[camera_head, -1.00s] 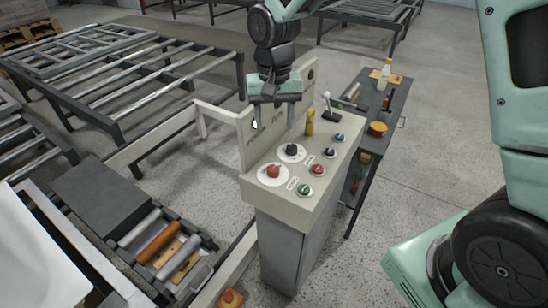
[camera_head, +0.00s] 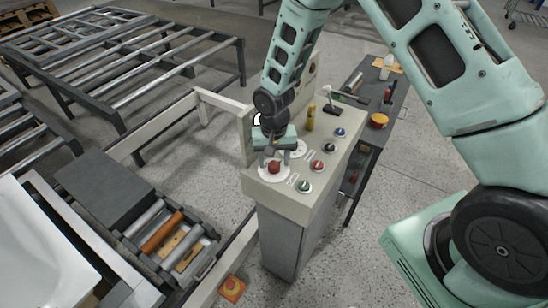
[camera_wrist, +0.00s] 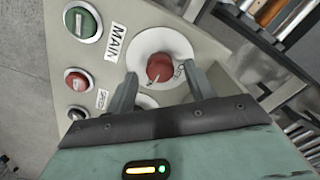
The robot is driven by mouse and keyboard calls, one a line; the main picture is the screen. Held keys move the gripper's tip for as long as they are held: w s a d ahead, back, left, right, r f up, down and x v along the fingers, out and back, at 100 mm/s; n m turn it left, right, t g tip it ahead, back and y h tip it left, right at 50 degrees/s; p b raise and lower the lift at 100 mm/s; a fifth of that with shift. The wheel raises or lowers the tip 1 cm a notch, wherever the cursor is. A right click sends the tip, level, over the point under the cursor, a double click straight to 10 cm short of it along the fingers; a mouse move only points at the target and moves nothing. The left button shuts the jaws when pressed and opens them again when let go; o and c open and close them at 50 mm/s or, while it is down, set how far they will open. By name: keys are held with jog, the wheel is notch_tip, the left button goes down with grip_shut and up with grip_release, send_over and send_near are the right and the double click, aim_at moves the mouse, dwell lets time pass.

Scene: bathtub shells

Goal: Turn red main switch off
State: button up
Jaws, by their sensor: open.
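The red main switch (camera_head: 274,167) is a red rotary knob on a round white plate, on top of the beige control panel (camera_head: 262,190). In the wrist view the red knob (camera_wrist: 160,68) sits beside a "MAIN" label, with a white pointer mark on it. My gripper (camera_head: 274,157) is above the knob with its fingers pointing down. In the wrist view my gripper (camera_wrist: 160,82) is open, one finger on each side of the knob's near edge. I cannot tell whether the fingers touch it.
A green button (camera_head: 304,187), a red button (camera_head: 316,166) and a dark button stand to the right of the switch. A yellow post (camera_head: 310,118) and a black lever (camera_head: 332,108) stand farther back.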

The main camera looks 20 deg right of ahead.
jog(key=shift+f, duration=0.5)
jog(key=c, duration=1)
